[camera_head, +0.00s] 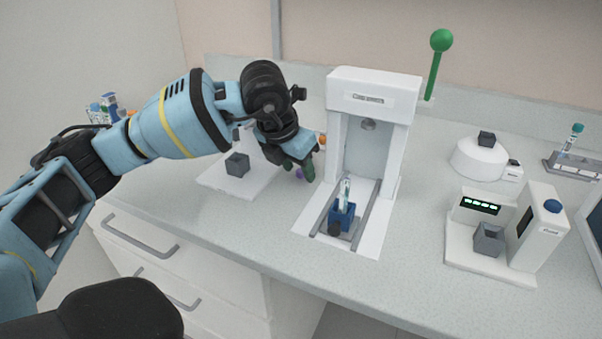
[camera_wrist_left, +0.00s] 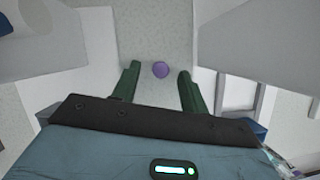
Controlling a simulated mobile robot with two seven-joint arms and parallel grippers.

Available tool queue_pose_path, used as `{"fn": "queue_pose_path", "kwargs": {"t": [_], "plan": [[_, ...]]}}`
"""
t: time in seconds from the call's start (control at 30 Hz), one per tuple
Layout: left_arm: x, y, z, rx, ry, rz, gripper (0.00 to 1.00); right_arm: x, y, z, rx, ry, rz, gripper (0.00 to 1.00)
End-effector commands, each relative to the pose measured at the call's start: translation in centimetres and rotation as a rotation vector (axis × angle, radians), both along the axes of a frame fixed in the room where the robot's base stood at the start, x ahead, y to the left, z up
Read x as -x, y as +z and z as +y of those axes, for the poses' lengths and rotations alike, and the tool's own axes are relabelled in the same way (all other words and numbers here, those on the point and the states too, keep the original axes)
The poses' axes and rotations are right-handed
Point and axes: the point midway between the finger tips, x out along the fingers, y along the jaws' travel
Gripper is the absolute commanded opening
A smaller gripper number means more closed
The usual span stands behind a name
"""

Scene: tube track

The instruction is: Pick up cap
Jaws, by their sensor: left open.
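A small round purple cap (camera_head: 299,174) is on the counter between the two white machines, partly hidden by my left gripper. In the left wrist view the purple cap (camera_wrist_left: 160,69) shows in the gap between the green fingertips, near their far ends, with space on both sides. My left gripper (camera_head: 302,168) is open, pointing down close by the cap, and holds nothing. An orange cap (camera_head: 322,139) shows further back, beside the capping machine. My right gripper is not in view.
The white capping machine (camera_head: 372,88) stands just right of my left gripper, with a tube (camera_head: 345,192) in a blue holder (camera_head: 341,215) on its rails. A white plate with a grey block (camera_head: 237,165) is at left. A green-balled lever (camera_head: 441,40) and more devices stand right.

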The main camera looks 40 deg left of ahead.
Motion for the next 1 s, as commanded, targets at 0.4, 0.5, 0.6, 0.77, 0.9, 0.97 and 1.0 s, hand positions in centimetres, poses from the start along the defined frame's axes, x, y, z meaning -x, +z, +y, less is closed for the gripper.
{"fn": "queue_pose_path", "kwargs": {"t": [0.4,0.5,0.6,0.77,0.9,0.97,1.0], "plan": [[-0.19,-0.38,0.0,0.0,0.0,-0.002,0.29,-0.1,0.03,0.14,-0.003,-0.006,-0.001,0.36],[-0.18,-0.37,0.0,0.0,0.0,-0.002,0.16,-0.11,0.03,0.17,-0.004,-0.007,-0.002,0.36],[-0.18,-0.36,0.01,0.0,0.0,-0.002,0.06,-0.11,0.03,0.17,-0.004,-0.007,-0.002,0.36],[-0.18,-0.36,0.01,0.0,0.0,-0.002,0.06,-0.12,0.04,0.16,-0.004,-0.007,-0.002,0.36],[-0.19,-0.35,0.01,0.0,0.0,-0.002,0.06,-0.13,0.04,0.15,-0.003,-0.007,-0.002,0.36],[-0.19,-0.28,0.01,0.0,0.0,-0.002,0.06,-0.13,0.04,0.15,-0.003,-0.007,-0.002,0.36],[-0.19,-0.19,0.01,0.0,0.0,-0.002,0.06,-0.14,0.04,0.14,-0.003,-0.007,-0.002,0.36]]}}
